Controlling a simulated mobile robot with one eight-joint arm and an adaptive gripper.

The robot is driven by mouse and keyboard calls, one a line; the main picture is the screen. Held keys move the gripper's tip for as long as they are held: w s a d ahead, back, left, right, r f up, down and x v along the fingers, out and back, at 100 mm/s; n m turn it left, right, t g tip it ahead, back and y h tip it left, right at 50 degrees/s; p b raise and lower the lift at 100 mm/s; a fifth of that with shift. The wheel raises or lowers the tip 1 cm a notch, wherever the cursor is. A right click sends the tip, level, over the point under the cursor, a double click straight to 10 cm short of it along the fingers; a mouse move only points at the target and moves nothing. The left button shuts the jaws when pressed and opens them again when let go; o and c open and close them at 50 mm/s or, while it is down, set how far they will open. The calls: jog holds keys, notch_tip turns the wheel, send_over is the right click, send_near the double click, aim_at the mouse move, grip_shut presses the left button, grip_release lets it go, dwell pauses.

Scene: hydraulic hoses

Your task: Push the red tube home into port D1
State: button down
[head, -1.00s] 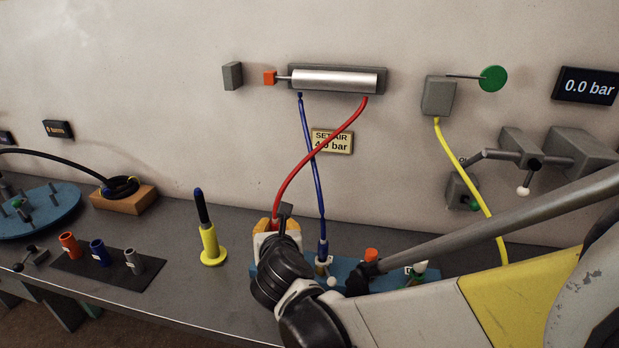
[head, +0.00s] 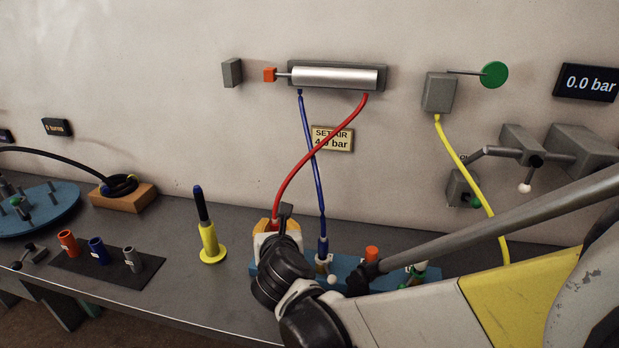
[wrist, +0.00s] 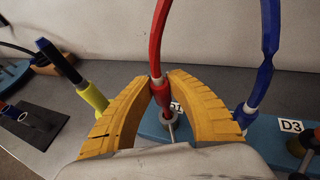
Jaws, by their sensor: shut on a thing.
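The red tube (head: 311,150) hangs from the right end of the silver cylinder (head: 335,78), crosses in front of the blue tube (head: 311,150) and runs down to my gripper. My gripper (wrist: 158,86) has its yellow fingers shut on the red tube (wrist: 158,50) near its lower end. In the wrist view the tube's red end sits at a grey port (wrist: 169,124) beside a partly covered label, which looks like D1. I cannot tell how deep the end is in the port. My arm hides this port in the head view.
The blue tube (wrist: 265,70) stands in the port just right. Label D3 (wrist: 290,126) marks another port on the blue block (head: 345,268). A yellow stand with a black-and-blue rod (head: 208,235) is left. Bench between it and the cups (head: 97,250) is clear.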

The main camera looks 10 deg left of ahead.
jog(key=shift+f+b, duration=1.3)
jog(key=shift+f, duration=0.2)
jog(key=c, duration=1.3)
grip_release()
jog(key=shift+o, duration=0.2)
jog(key=v, duration=1.2)
